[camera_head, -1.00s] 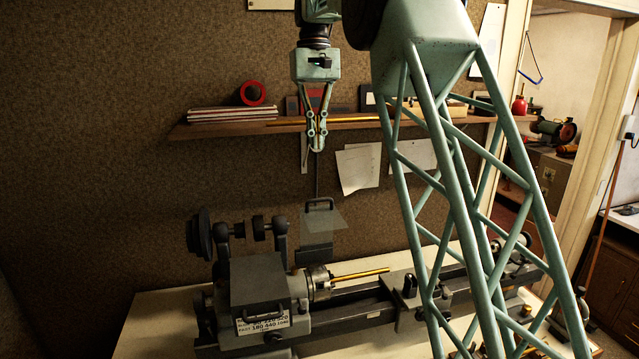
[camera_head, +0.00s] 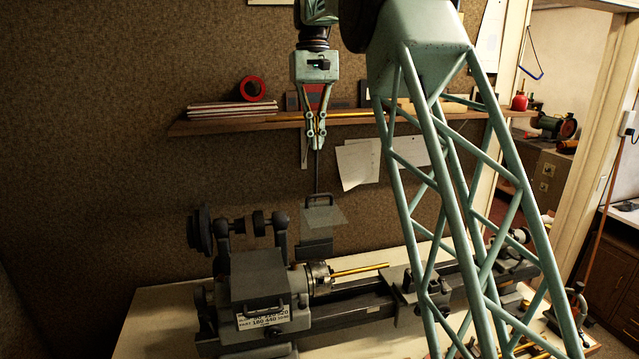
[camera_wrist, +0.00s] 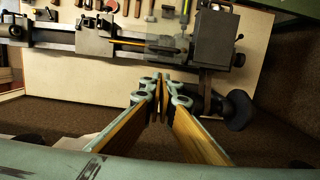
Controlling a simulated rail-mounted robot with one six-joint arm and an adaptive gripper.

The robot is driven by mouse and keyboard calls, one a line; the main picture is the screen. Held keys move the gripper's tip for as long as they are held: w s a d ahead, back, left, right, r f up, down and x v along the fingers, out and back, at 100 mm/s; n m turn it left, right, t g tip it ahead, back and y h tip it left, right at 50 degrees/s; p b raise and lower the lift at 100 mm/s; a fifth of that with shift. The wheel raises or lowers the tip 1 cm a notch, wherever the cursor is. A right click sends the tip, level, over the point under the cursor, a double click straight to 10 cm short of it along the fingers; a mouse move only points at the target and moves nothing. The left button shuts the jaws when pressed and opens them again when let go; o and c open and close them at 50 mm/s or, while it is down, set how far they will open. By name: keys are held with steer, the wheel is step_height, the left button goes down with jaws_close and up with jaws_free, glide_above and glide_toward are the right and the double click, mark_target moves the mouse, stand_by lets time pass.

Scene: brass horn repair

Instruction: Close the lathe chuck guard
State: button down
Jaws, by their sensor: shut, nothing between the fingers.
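The lathe chuck guard (camera_head: 323,217) is a clear panel with a dark handle (camera_head: 319,198) along its top edge. It stands raised behind and above the lathe chuck (camera_head: 319,274), leaving the chuck exposed. A brass rod (camera_head: 360,269) sticks out of the chuck to the right; it also shows in the wrist view (camera_wrist: 130,42). My gripper (camera_head: 317,146) points down, shut and empty, above the guard handle in the head view. I cannot tell its exact depth from the handle. In the wrist view, my gripper (camera_wrist: 163,88) has its fingers together, with the lathe beyond.
The grey headstock (camera_head: 258,275) stands left of the chuck, with pulleys behind it. A wall shelf (camera_head: 225,126) with a red tape roll (camera_head: 251,88) and a brass tube runs behind my gripper. The lathe bed extends right, partly hidden by my lattice arm.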

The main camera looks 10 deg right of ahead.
glide_toward(320, 205)
steer(key=w+f, duration=0.1)
steer(key=w, duration=0.2)
steer(key=shift+s+f, duration=0.25)
steer(key=shift+s, duration=0.25)
steer(key=shift+s+f, duration=0.2)
steer(key=shift+s, duration=0.3)
steer(key=shift+s+f, duration=0.6)
steer(key=shift+s, duration=0.05)
steer(key=shift+s+b, duration=0.2)
steer(key=shift+b, duration=0.25)
steer(key=shift+s+b, duration=0.3)
steer(key=shift+b, duration=0.05)
